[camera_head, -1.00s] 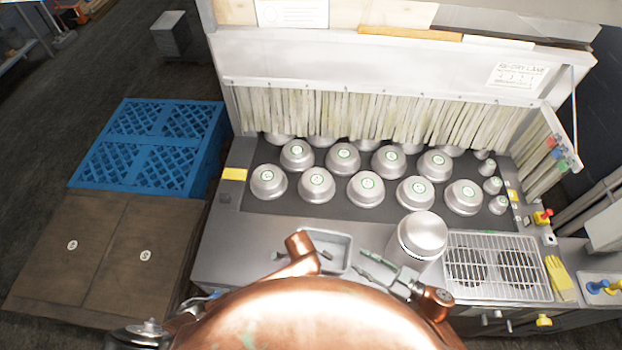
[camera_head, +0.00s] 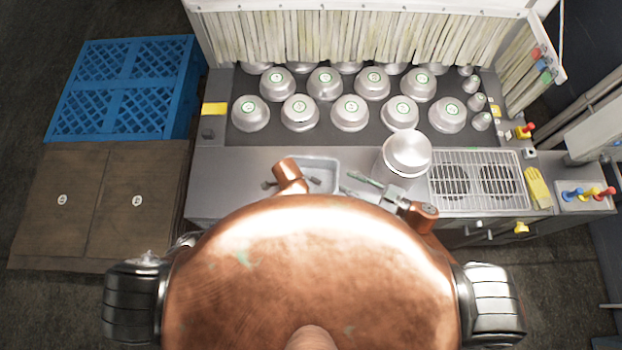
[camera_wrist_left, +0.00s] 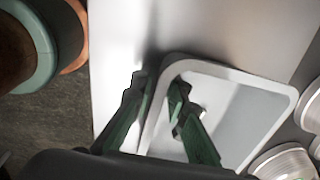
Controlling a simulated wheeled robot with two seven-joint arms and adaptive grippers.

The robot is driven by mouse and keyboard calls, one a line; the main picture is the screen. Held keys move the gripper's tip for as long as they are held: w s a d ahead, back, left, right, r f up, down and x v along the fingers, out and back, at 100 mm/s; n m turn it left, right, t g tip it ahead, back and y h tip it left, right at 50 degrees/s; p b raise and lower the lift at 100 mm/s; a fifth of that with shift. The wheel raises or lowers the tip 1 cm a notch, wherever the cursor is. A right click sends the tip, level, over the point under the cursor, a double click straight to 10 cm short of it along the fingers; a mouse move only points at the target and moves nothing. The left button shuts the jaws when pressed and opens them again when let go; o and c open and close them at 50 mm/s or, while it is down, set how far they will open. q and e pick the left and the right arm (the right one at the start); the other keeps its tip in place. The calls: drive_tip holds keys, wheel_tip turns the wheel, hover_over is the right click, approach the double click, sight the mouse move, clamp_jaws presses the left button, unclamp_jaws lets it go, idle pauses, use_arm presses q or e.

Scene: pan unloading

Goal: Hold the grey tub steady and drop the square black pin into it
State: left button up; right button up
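The grey tub (camera_head: 322,165) sits on the bench's front ledge, its left end partly hidden by my copper left arm. In the left wrist view the tub (camera_wrist_left: 262,135) has its near wall between the green fingers of my left gripper (camera_wrist_left: 160,88), one outside and one inside, closed on the rim.
A tall silver pot (camera_head: 407,155) stands close behind my right gripper. A wire grate (camera_head: 478,180) and yellow gloves (camera_head: 538,188) lie to the right. Several silver pans stand on the dark belt behind. A blue crate (camera_head: 125,90) and wooden boxes (camera_head: 110,200) are at the left.

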use_arm(q)
drive_tip(key=shift+o, duration=1.1)
wheel_tip(320, 180, up, 12)
drive_tip(key=s, duration=0.1)
drive_tip(key=shift+s, duration=0.1)
